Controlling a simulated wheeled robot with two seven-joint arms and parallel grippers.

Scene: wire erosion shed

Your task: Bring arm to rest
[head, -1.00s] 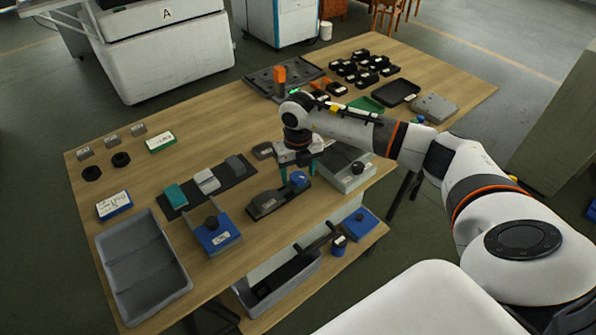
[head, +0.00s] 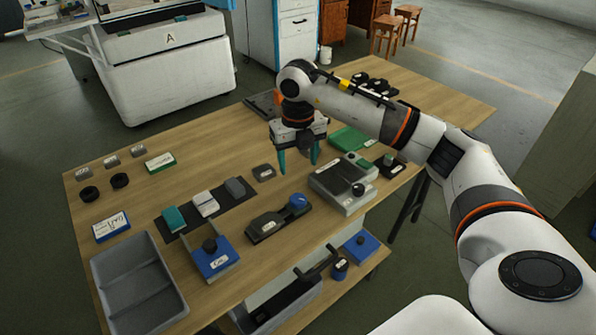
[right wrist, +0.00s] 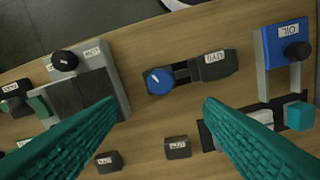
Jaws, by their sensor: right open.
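My right gripper (head: 297,160) hangs over the wooden table (head: 215,125) in the head view, teal fingers pointing down. It is raised above the tabletop, and its fingers are apart with nothing between them. In the right wrist view its two teal fingers (right wrist: 160,125) spread wide at the left and right. A black device with a blue knob (head: 280,218) lies on the table in front of the gripper; it also shows in the right wrist view (right wrist: 190,75). My left gripper is in neither view.
A grey device with a black knob (head: 344,183) stands right of the gripper. A blue-fronted block (head: 213,257), a dark mat with small blocks (head: 220,206) and a grey tray (head: 140,285) are at the left.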

